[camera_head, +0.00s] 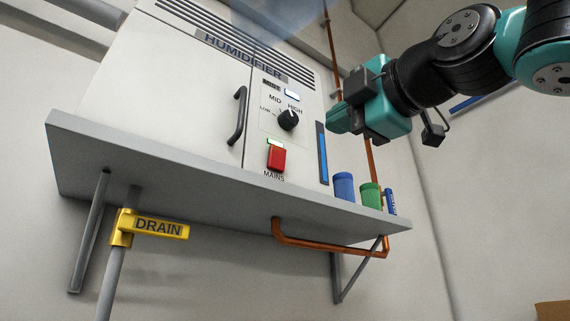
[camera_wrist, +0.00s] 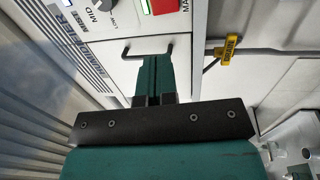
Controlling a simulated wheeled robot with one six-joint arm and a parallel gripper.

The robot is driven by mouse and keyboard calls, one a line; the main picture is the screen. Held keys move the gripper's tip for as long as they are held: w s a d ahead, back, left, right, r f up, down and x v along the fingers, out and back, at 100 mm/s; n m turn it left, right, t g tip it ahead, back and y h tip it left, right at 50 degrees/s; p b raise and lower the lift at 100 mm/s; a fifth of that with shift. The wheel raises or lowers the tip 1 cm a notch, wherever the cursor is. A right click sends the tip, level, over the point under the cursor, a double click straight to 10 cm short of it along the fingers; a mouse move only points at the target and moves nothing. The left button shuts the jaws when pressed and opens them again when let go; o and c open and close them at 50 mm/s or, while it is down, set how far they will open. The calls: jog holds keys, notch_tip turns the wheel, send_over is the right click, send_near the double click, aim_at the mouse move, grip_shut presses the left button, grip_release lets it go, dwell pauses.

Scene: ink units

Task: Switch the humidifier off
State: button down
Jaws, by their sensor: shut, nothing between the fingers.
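The humidifier (camera_head: 190,90) is a white cabinet on a grey wall shelf, with a dark handle (camera_head: 237,116) on its front. Its red mains switch (camera_head: 276,159) sits low on the panel, with a lit green lamp (camera_head: 275,143) above it; the red switch also shows at the top of the wrist view (camera_wrist: 164,6). Above is a black mode knob (camera_head: 288,120) between MID and HIGH labels, and a pale lit lamp marked MIST (camera_head: 292,94). My gripper (camera_head: 332,121) is shut and empty, right of the knob in the head view. In the wrist view its fingers (camera_wrist: 152,62) overlap the handle.
A yellow DRAIN lever (camera_head: 160,227) is on a grey pipe below the shelf (camera_head: 130,155). Blue (camera_head: 344,187) and green (camera_head: 370,195) containers stand at the shelf's right end. A copper pipe (camera_head: 330,248) runs beneath. Pale mist rises above the cabinet.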

jog(key=shift+w+r, duration=0.1)
jog(key=p, duration=0.8)
send_near(277, 153)
jog(key=x, duration=0.6)
jog(key=shift+w+r, duration=0.2)
jog(key=shift+w+a, duration=0.4)
jog(key=shift+w, duration=0.1)
